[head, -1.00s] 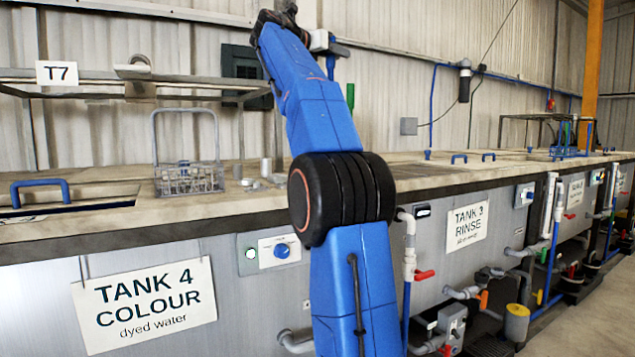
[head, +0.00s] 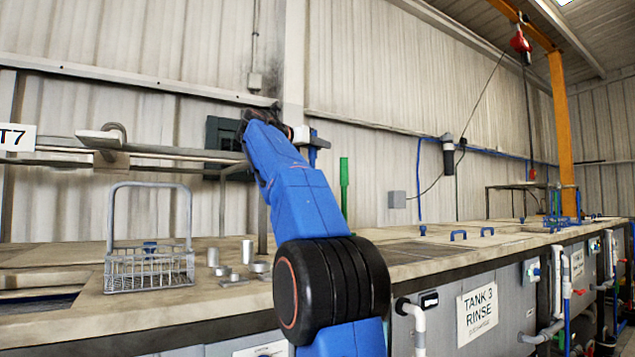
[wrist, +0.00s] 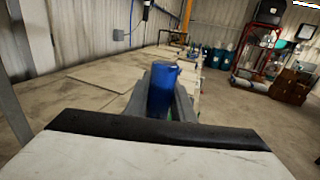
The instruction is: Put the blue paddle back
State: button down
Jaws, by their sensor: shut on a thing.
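The blue paddle (wrist: 162,88) shows in the wrist view as a thick blue round handle between the two grey fingers of my gripper (wrist: 163,98). The gripper is shut on it. In the head view my gripper (head: 312,140) is above the far part of the bench, in front of the wall, and a piece of the blue paddle (head: 320,142) shows at its right side. The paddle's lower part is hidden by my arm. An upright green handle (head: 344,187) shows just right of my arm; its lower end is hidden. A little green shows under the blue handle in the wrist view.
A wire basket (head: 150,268) stands on the bench (head: 215,305) at left, with several small grey cylinders (head: 248,252) beside it. A metal rail with a hook (head: 105,140) and a T7 sign (head: 15,138) runs behind. Tank 3's sign (head: 478,314) is at right.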

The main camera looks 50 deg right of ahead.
notch_tip(320, 180, down, 7)
jog(key=shift+f, duration=0.15)
dwell(0.4)
jog(key=shift+f, duration=0.15)
jog(key=c, duration=1.5)
grip_release()
jog(key=a, duration=0.8)
jog(key=s+a, duration=0.1)
jog(key=a, duration=0.3)
